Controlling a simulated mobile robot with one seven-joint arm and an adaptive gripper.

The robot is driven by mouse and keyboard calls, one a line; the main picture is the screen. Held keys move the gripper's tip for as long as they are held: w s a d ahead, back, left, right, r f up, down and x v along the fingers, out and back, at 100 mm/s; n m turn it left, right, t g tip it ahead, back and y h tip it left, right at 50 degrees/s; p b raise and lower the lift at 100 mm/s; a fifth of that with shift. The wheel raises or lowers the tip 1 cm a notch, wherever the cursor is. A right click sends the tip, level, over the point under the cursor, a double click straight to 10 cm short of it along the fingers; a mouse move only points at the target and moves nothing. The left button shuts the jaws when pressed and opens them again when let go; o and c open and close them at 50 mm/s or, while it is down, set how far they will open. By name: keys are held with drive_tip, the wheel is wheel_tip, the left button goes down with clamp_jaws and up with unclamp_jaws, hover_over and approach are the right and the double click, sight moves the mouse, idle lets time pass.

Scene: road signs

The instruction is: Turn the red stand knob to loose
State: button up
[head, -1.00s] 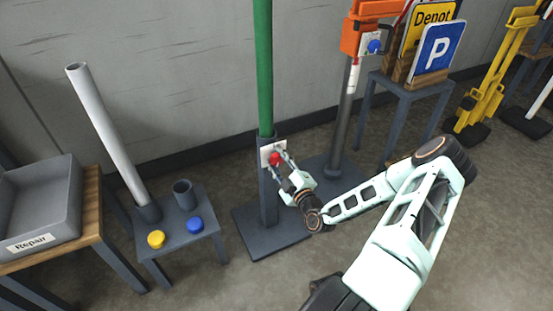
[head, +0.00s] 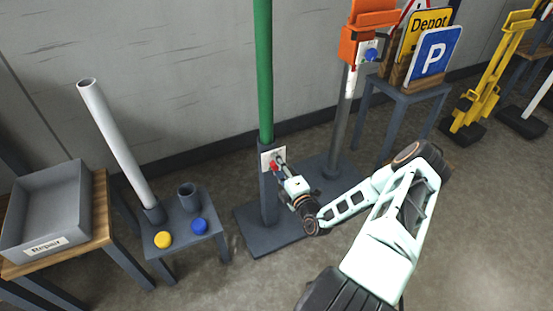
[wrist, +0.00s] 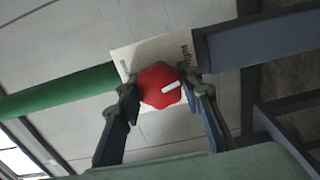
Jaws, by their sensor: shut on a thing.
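The red stand knob (wrist: 158,86) sits on a white label plate (wrist: 187,119) on the dark stand post (head: 268,195) that carries a green pole (head: 264,75). In the wrist view the knob is between my two fingertips, and a white pointer mark shows on its face. My gripper (wrist: 160,83) is shut on the knob. In the head view my gripper (head: 277,164) reaches the knob from the right and covers part of it.
A second post with an orange head (head: 366,40) and blue knob (head: 371,54) stands to the right. Signs (head: 434,56) are in a rack behind it. A small table with a white tube (head: 117,140), yellow button (head: 163,240) and blue button (head: 200,227) stands left, beside a grey Repair bin (head: 45,205).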

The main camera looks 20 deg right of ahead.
drive_tip(key=n+p, duration=0.2)
drive_tip(key=n, duration=0.1)
drive_tip(key=shift+r+n, duration=0.15)
drive_tip(key=shift+n, duration=0.25)
drive_tip(key=n+p, duration=0.2)
drive_tip(key=n, duration=0.2)
drive_tip(key=shift+n, duration=0.3)
drive_tip(key=n+p, duration=0.2)
drive_tip(key=n, duration=0.2)
drive_tip(key=n+p, duration=0.1)
drive_tip(key=n, duration=0.3)
drive_tip(key=shift+p, duration=0.35)
drive_tip(key=n+p, duration=0.1)
drive_tip(key=n, duration=0.3)
drive_tip(key=shift+n, duration=0.3)
drive_tip(key=n+p, duration=0.1)
drive_tip(key=n, duration=0.2)
drive_tip(key=shift+n+p, duration=0.3)
drive_tip(key=n+p, duration=0.1)
drive_tip(key=n, duration=0.3)
drive_tip(key=shift+w+n, duration=0.1)
drive_tip(key=shift+n, duration=0.2)
drive_tip(key=shift+n+p, duration=0.65)
drive_tip(key=shift+n, duration=1.25)
